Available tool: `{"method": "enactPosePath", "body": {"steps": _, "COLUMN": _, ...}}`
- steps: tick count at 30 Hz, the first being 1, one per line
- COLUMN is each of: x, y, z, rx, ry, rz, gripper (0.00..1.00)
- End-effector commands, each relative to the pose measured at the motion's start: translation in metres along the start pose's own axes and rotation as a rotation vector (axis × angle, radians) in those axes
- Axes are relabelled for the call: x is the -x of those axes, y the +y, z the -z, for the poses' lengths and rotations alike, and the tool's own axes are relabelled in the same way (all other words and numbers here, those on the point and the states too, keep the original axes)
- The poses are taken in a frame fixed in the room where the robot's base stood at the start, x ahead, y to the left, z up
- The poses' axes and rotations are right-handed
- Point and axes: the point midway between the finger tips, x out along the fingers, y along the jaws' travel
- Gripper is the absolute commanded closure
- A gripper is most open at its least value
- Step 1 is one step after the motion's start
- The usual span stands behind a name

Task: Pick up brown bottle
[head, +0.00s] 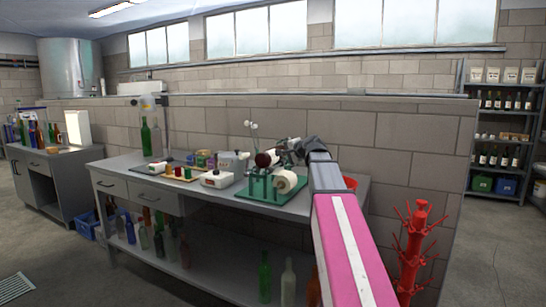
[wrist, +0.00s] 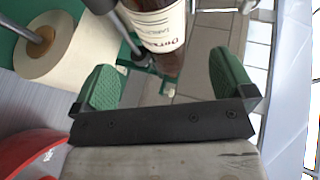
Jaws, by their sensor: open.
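The brown bottle (wrist: 170,62), dark red-brown glass with a white printed label, shows at the top centre of the wrist view. Its upper part is cut off by the picture edge. My gripper (wrist: 163,72) is open, its two green pads wide apart. The bottle lies in line with the gap between the pads, and I see neither pad touching it. In the head view my gripper (head: 285,152) is over the right part of the workbench, by a green label stand. I cannot pick out the bottle surely there.
The green stand (head: 262,187) holds a cream label roll (head: 285,181), close to my gripper. A red container (head: 349,183) is at the bench's right end. A red bottle tree (head: 412,250) stands on the floor at right. Several bottles stand on the lower shelf (head: 215,262).

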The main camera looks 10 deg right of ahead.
Motion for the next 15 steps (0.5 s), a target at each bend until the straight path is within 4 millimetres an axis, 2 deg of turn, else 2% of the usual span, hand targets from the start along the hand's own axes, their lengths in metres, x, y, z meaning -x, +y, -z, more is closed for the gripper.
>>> {"method": "enactPosePath", "body": {"steps": 3, "x": -0.022, "y": -0.001, "z": 0.002, "rx": 0.0, "ry": -0.001, "rz": -0.001, "gripper": 0.0}}
{"method": "enactPosePath", "body": {"steps": 11, "x": -0.04, "y": -0.001, "z": 0.0, "rx": 0.002, "ry": 0.0, "rz": -0.001, "gripper": 0.0}}
{"method": "enactPosePath", "body": {"steps": 15, "x": -0.056, "y": -0.002, "z": 0.0, "rx": 0.001, "ry": 0.0, "rz": -0.002, "gripper": 0.0}}
